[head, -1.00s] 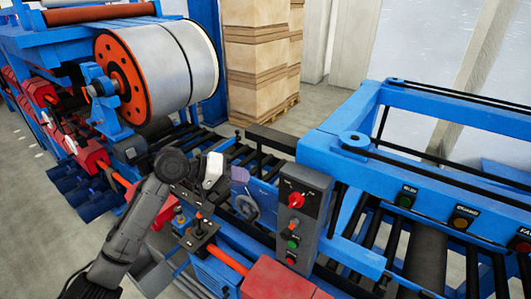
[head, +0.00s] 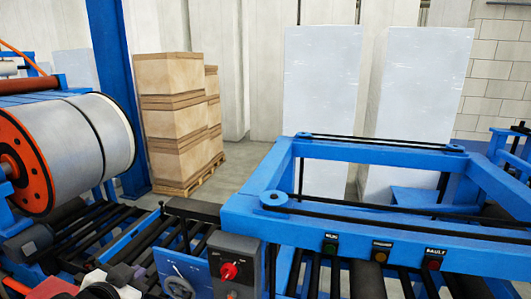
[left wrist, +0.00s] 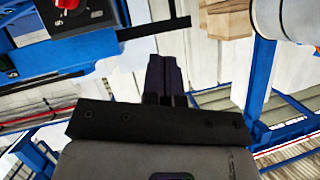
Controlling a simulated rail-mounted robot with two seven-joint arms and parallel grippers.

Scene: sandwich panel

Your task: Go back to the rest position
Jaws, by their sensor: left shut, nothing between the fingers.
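My left gripper (left wrist: 167,60) shows in the left wrist view, with its two dark fingers together and nothing between them. In the head view only a small part of my left arm shows at the bottom left edge, and the fingers cannot be made out there. The grey control box (head: 236,262) with a red knob stands at the bottom middle of the head view. The same red knob (left wrist: 68,4) appears at the top left of the left wrist view, apart from the fingers. My right gripper is not in view.
A large metal coil (head: 85,145) sits at the left. A blue machine frame (head: 330,220) with labelled buttons fills the right, above rollers. Stacked boxes (head: 172,115) stand on a pallet behind. Open floor (head: 245,165) lies between the boxes and the frame.

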